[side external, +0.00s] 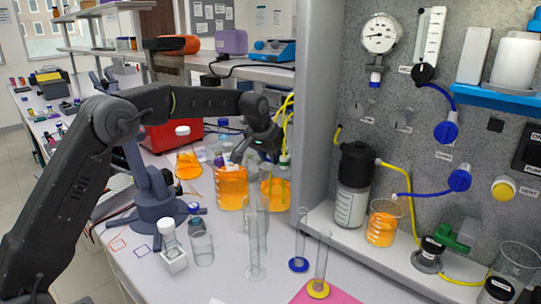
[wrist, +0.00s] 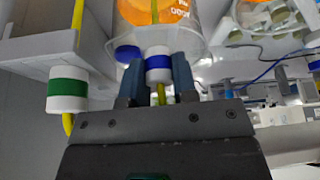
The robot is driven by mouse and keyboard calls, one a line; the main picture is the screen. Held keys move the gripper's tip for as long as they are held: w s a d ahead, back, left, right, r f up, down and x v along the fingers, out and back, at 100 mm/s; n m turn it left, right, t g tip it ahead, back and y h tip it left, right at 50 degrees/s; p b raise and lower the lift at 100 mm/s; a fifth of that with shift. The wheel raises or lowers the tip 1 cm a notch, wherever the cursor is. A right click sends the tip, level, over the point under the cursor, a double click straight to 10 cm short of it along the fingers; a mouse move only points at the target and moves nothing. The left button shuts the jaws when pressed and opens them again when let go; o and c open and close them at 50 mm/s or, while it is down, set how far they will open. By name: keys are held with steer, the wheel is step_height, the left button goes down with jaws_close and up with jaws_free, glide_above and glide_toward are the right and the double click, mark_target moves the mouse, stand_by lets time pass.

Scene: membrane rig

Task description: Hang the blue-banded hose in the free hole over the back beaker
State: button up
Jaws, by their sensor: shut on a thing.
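My gripper (wrist: 158,82) is shut on the white collar of the blue-banded hose (wrist: 158,64). Its yellow tube shows above and below the collar, in front of a beaker with orange liquid (wrist: 185,18) in the wrist view. In the side view my gripper (side external: 240,154) is above the orange-filled beakers (side external: 231,190) and (side external: 273,196); the held collar is not clear there. A green-banded hose (wrist: 67,96) is at the edge of a pale holder (wrist: 48,62), left of my gripper in the wrist view. I cannot make out the free hole.
Yellow hoses (side external: 287,112) run up beside the rig's grey side panel (side external: 316,110), right of my gripper. Tall glass cylinders (side external: 254,245) stand in front. An orange flask (side external: 187,166) and a red box (side external: 166,136) are behind my arm. A bottle (side external: 352,195) stands on the rig shelf.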

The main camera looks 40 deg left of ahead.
steer(key=o, duration=1)
steer(key=shift+o, duration=0.4)
steer(key=shift+r, duration=2.95)
